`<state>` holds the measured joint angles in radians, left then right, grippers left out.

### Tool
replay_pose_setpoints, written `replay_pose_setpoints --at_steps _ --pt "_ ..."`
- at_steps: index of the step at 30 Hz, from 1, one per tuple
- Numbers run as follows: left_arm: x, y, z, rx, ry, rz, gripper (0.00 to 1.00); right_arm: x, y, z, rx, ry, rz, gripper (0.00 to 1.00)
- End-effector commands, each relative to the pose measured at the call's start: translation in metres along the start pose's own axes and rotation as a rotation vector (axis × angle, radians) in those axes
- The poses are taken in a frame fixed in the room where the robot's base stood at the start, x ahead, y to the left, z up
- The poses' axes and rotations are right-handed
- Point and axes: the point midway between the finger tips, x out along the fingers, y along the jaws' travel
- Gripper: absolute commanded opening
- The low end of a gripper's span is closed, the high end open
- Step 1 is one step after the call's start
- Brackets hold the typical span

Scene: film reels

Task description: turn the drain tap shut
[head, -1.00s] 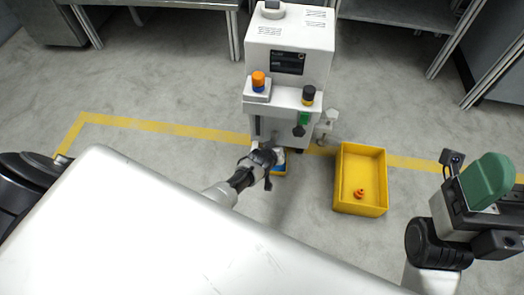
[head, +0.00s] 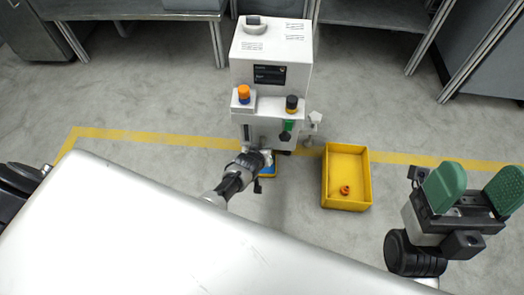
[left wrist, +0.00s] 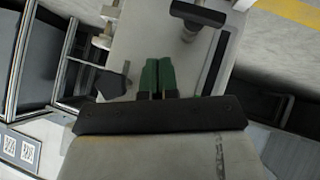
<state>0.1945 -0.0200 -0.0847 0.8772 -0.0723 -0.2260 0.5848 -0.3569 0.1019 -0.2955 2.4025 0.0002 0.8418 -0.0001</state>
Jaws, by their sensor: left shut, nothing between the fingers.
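The white machine (head: 262,60) stands on the floor ahead. In the left wrist view a black T-shaped handle (left wrist: 196,16), apparently the drain tap, sticks out from the machine's white front near the top edge. In the head view my left arm hides that spot. My left gripper (left wrist: 158,66) is shut and empty, its green fingertips together. They are apart from the handle in the picture; the depth gap is hard to judge. In the head view this gripper (head: 264,159) is low in front of the machine, its fingers hidden. My right gripper (head: 475,192) is open and empty at the right.
A black knob with a green part (head: 286,136) and a pale star knob (head: 315,117) are on the machine. A yellow bin (head: 346,205) holding a small orange part (head: 345,189) is at right.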

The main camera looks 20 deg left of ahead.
Motion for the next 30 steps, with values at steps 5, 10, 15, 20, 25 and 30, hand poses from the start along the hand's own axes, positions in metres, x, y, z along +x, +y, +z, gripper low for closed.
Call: replay_pose_setpoints --at_steps 5,10,15,20,25,30 --pt "-0.011 0.003 -0.002 0.000 0.004 0.001 0.00 0.002 0.004 0.029 -0.014 -0.223 0.005 0.70" --pt "-0.023 0.006 -0.002 0.000 0.004 0.001 0.00 -0.003 0.007 0.055 -0.025 -0.428 0.011 0.70" --pt "-0.035 0.009 -0.001 0.001 0.003 0.001 0.00 -0.014 0.012 0.077 -0.036 -0.630 0.018 0.70" --pt "-0.046 0.011 -0.001 0.001 0.003 0.000 0.00 -0.029 0.016 0.095 -0.045 -0.822 0.027 0.70" --pt "-0.058 0.014 0.000 0.001 0.003 0.001 0.00 -0.047 0.021 0.107 -0.053 -1.005 0.038 0.70" --pt "-0.065 0.015 0.000 0.001 0.004 0.001 0.00 -0.062 0.024 0.113 -0.058 -1.131 0.046 0.70"
